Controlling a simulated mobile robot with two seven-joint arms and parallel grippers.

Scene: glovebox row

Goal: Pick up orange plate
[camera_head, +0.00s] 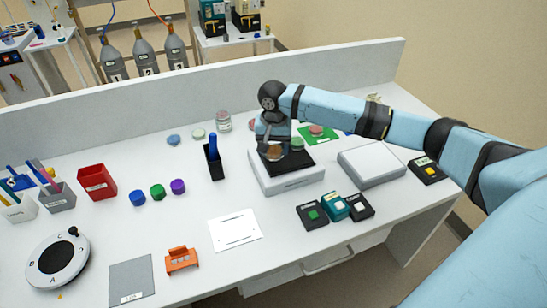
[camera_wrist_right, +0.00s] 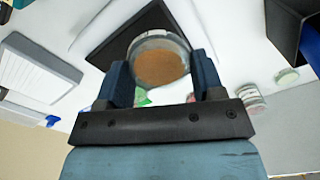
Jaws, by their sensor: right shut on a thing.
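The orange plate (camera_wrist_right: 160,66) is a round, clear-walled dish with an orange-brown fill. In the right wrist view it sits between the two fingers of my right gripper (camera_wrist_right: 163,82), which is shut on it. In the head view the orange plate (camera_head: 274,153) shows just below my right gripper (camera_head: 273,146), partly hidden by it. It is over the black top of a white box-shaped device (camera_head: 286,179); I cannot tell whether it touches that top. My left gripper is not in view.
A green-topped dish (camera_head: 297,144) is close to the right of the gripper. A black holder with a blue item (camera_head: 213,160) stands to the left. A grey-topped device (camera_head: 371,164) is to the right.

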